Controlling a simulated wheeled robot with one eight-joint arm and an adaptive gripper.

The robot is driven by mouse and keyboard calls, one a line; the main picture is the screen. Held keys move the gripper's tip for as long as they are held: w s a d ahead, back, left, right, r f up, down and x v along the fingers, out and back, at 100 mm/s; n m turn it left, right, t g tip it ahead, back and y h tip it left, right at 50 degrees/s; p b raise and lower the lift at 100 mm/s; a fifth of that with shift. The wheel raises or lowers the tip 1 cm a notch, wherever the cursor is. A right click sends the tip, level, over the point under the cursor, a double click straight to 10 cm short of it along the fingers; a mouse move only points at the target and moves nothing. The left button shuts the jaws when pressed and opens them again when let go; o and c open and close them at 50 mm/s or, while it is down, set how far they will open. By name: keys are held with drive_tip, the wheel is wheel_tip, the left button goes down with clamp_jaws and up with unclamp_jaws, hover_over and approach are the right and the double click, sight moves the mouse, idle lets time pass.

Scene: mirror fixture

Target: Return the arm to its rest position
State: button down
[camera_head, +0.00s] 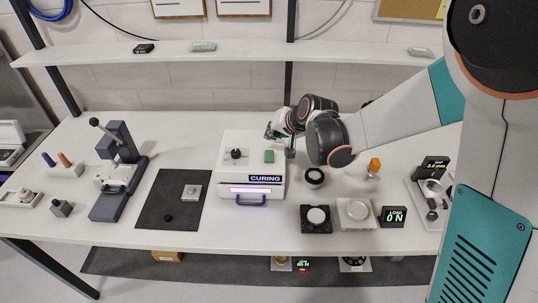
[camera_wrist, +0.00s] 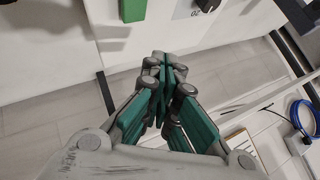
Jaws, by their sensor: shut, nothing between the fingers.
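My gripper (camera_wrist: 164,62) is shut and empty in the wrist view, its green-sided fingers together. In the head view my gripper (camera_head: 273,131) is small, above the back right part of the white curing box (camera_head: 226,152). My arm stretches in from the right of the picture, over the bench. The box top carries a black knob (camera_head: 236,154) and a green block (camera_head: 269,156). Part of the box (camera_wrist: 60,50) and the green block (camera_wrist: 132,10) also show in the wrist view. I cannot tell the exact gap between fingertips and box.
A grey lever press (camera_head: 119,170) stands left on the white bench (camera_head: 330,242). A dark mat (camera_head: 160,215) lies beside the box. A shelf (camera_head: 240,52) runs behind my arm.

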drive_tip(key=s+d+r+n+h+b, duration=0.1)
drive_tip(key=s+d+r+h+b, duration=0.2)
drive_tip(key=s+d+b, duration=0.75)
drive_tip(key=s+d+f, duration=0.1)
drive_tip(key=s+d, duration=0.1)
drive_tip(key=s, duration=0.5)
drive_tip(key=s+d+f+h+b, duration=0.1)
drive_tip(key=s+d+f, duration=0.1)
drive_tip(key=s, duration=0.5)
drive_tip(key=s+d+f+n+h, duration=0.1)
drive_tip(key=s+d+f, duration=0.1)
drive_tip(key=s+d, duration=0.2)
drive_tip(key=s, duration=0.3)
drive_tip(key=shift+f+g+b, duration=0.25)
drive_tip(key=shift+g+b, duration=0.05)
